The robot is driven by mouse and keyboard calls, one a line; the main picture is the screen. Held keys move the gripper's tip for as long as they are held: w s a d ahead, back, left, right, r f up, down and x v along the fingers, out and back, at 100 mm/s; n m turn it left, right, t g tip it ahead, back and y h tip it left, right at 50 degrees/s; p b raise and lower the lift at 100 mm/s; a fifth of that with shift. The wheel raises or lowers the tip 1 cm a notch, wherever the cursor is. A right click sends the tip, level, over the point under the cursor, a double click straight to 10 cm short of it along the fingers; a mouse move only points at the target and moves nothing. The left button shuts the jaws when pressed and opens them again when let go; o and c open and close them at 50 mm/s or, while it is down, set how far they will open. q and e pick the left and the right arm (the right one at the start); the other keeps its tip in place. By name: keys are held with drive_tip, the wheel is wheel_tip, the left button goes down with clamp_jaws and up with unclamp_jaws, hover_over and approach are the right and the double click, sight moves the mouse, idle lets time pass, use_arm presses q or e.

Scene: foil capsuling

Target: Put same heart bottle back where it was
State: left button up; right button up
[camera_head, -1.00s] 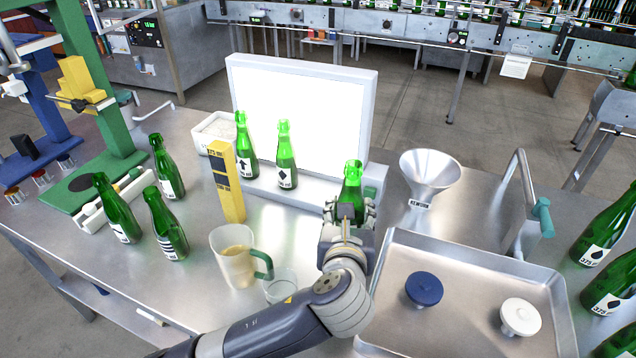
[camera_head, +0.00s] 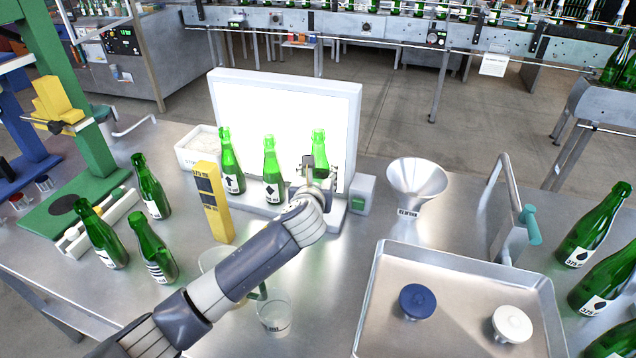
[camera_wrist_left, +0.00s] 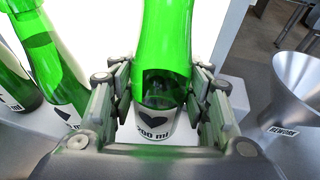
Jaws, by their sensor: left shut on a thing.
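The heart bottle is green glass; its neck (camera_head: 319,146) shows above my left gripper (camera_head: 318,172) in the head view, in front of the lit white panel. In the left wrist view the heart bottle (camera_wrist_left: 160,95) stands between the fingers of my left gripper (camera_wrist_left: 160,100), with a black heart and "200 ml" on its white label. The gripper is shut on it. Its base is hidden in the head view, and I cannot tell whether it touches the ledge (camera_head: 336,222). My right gripper is not in view.
An up-arrow bottle (camera_head: 230,163) and a diamond bottle (camera_head: 271,172) stand to the left before the panel (camera_head: 285,105). A yellow gauge block (camera_head: 212,205), a steel funnel (camera_head: 414,183) and a tray (camera_head: 372,300) with two stoppers are nearby. A jug is partly behind my arm.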

use_arm(q)
drive_tip(key=shift+w+f, duration=0.1)
drive_tip(key=shift+f, duration=0.15)
wheel_tip(320, 180, down, 2)
drive_tip(key=shift+f, duration=0.6)
drive_tip(key=o, duration=1.1)
drive_tip(key=shift+o, duration=0.6)
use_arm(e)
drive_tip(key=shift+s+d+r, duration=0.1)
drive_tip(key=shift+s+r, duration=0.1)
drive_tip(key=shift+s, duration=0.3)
